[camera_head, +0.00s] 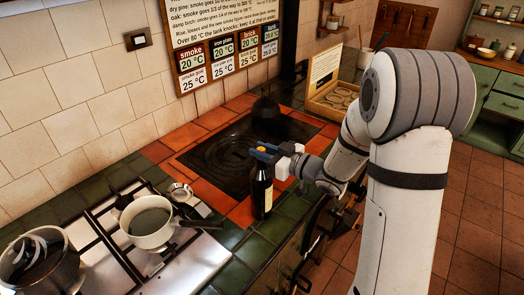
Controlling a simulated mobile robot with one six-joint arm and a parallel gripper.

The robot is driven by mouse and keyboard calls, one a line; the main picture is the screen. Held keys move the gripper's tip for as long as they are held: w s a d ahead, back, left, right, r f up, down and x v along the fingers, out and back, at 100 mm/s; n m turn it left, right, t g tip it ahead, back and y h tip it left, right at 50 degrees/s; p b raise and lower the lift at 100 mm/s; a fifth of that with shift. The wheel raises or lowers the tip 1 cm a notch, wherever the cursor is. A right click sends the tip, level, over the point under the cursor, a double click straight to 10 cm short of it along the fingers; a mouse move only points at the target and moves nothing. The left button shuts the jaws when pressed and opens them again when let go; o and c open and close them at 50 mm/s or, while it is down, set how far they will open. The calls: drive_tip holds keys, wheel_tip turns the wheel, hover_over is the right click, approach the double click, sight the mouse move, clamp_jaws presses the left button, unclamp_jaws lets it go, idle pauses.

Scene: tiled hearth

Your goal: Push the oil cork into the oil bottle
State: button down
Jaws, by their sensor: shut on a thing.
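The oil bottle (262,193), dark with a pale label low on its side, stands upright on the tiles at the front edge of the dark hearth plate. My gripper (263,151), with blue fingertips, is directly above it, at the bottle's top. A small orange-tan piece, which looks like the oil cork (262,148), shows between the fingertips, and the gripper is shut on it. The fingers hide the bottle's mouth, so I cannot tell whether the cork sits in the neck or just above it.
A white pan (150,224) with a dark handle reaching towards the bottle stands on the hob to the left. A larger pot (40,262) is farther left. A dark kettle (265,109) stands behind the bottle. An open wooden box (331,97) lies at the back right.

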drive_tip(key=shift+f, duration=0.1)
drive_tip(key=c, duration=1.1)
unclamp_jaws()
drive_tip(key=shift+c, duration=0.2)
drive_tip(key=shift+o, duration=0.4)
drive_tip(key=shift+o, duration=0.9)
drive_tip(key=shift+d, duration=0.15)
drive_tip(key=shift+v, duration=1.15)
drive_tip(key=shift+s, duration=0.1)
drive_tip(key=shift+v, duration=0.8)
